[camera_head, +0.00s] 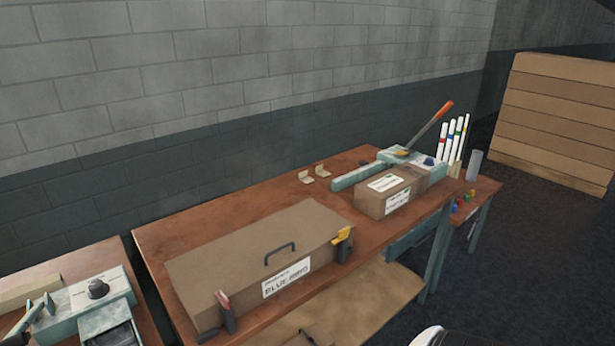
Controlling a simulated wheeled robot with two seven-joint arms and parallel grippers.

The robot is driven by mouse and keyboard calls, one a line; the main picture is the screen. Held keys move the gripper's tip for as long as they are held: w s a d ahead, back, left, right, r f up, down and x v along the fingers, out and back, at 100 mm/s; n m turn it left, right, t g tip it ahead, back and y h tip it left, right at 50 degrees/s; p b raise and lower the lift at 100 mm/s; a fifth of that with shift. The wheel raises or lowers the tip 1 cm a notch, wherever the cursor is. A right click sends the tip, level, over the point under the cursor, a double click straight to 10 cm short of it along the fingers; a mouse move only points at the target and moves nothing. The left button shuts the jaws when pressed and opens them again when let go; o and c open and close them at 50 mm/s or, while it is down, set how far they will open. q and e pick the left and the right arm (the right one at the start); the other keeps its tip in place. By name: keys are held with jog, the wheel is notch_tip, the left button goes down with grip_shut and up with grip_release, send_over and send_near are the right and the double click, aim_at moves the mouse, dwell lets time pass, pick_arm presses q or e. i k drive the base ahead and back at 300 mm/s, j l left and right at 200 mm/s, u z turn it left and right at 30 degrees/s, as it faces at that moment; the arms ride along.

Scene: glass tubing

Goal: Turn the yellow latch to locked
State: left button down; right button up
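A yellow latch (343,236) sits on a dark mount at the right front corner of a long brown case (240,255) on the wooden bench. Its yellow part stands up at the case's top edge; it is too small to tell whether it is locked. A red latch (224,303) on a dark mount is at the case's left front corner. The case lid is down, with a dark handle (280,252) on top and a white label on its front.
On the bench (180,233), a smaller brown box (372,206), a teal device with an orange-handled lever (432,124) and several coloured-band tubes (453,140) stand right of the case. Another teal machine (95,297) is at left. Stacked planks (560,120) stand back right.

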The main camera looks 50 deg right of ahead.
aim_at(342, 234)
jog(key=z, duration=1.9)
